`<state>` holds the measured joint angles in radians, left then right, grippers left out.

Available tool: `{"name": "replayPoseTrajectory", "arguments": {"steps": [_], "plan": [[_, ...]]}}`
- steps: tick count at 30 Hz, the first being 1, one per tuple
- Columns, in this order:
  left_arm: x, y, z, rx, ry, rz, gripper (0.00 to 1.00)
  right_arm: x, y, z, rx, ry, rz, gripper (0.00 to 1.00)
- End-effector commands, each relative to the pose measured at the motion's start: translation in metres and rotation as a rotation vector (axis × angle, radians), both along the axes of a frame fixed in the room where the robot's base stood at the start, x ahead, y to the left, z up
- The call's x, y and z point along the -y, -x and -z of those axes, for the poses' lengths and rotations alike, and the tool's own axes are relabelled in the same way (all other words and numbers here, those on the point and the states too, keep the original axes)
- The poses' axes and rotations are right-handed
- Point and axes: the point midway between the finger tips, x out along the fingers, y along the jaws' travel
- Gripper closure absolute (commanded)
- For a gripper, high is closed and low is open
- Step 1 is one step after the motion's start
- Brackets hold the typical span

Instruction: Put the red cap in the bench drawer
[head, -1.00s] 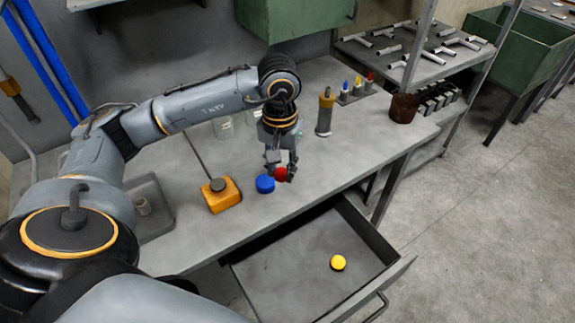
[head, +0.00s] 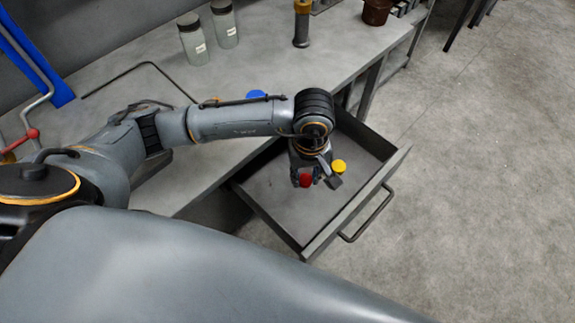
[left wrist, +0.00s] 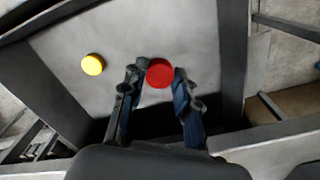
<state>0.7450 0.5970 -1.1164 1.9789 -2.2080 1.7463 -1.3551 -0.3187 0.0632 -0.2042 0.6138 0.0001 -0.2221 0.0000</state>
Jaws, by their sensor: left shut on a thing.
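The red cap (head: 305,180) is between the fingertips of my left gripper (head: 318,180), which is shut on it. The red cap (left wrist: 160,73) also shows in the left wrist view, between the two fingers of my left gripper (left wrist: 160,78). Gripper and cap are over the open bench drawer (head: 265,197); how high above its floor, I cannot tell. In the left wrist view, the drawer floor (left wrist: 120,45) fills the area behind the cap. My right gripper is not in view.
A yellow cap (head: 339,166) lies in the drawer. A blue cap (head: 257,94) is on the bench (head: 165,85), partly hidden by my arm. Two glass jars (head: 193,42) and a grey-and-orange tool (head: 301,25) stand farther back. The drawer handle (head: 368,215) sticks out over clear floor.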

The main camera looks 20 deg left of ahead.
Motion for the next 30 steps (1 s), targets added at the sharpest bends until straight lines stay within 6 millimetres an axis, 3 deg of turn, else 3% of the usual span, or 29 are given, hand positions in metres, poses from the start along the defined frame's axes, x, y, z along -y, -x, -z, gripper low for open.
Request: {"name": "replayPoseTrajectory", "arguments": {"steps": [11, 21, 30], "plan": [[0.005, 0.002, 0.061, 0.000, 0.000, -0.012, 0.82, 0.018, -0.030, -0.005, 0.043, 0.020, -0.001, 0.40], [0.005, 0.002, 0.098, -0.002, -0.001, -0.012, 0.82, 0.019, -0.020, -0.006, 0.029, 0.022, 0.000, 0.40], [0.004, 0.001, 0.104, 0.002, 0.000, -0.009, 0.82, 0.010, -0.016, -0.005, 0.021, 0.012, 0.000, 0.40]]}}
